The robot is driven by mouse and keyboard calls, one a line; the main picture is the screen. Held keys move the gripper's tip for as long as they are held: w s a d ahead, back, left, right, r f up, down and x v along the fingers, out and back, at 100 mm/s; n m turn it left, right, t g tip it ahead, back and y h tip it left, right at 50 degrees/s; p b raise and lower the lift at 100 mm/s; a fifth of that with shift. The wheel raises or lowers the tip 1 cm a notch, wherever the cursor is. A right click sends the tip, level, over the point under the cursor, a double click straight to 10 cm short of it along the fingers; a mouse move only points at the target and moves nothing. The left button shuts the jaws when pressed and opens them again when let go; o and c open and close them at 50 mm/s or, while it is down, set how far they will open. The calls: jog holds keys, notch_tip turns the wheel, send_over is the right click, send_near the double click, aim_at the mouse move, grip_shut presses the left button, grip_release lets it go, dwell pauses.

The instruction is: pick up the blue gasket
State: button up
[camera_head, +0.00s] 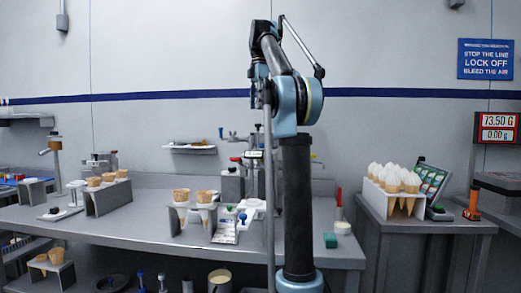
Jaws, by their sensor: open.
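I cannot make out a blue gasket for certain. A small blue item (242,217) shows on the bench just left of my arm, by a pale tray (226,230), but it is too small to tell its shape. My arm stands upright in the middle of the view, with a dark link and blue-grey joints, folded at the top. I cannot make out my gripper's fingers, and nothing held shows at the arm. My arm hides part of the bench behind it.
A grey bench (140,222) runs along the wall, with cone racks (108,200) on it and another cone rack (194,217) near my arm. A side table (425,226) at right holds white-topped cones (394,178). A green block (330,240) sits near the bench's right end.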

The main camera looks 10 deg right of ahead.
send_over(261, 146)
jog(key=w, duration=0.2)
jog(key=f, duration=1)
jog(key=shift+d, duration=0.2)
jog(key=shift+a+f, duration=0.15)
jog(key=shift+f, duration=1.3)
jog(key=shift+a+f, duration=0.15)
jog(key=shift+f, duration=1.3)
jog(key=c, duration=0.8)
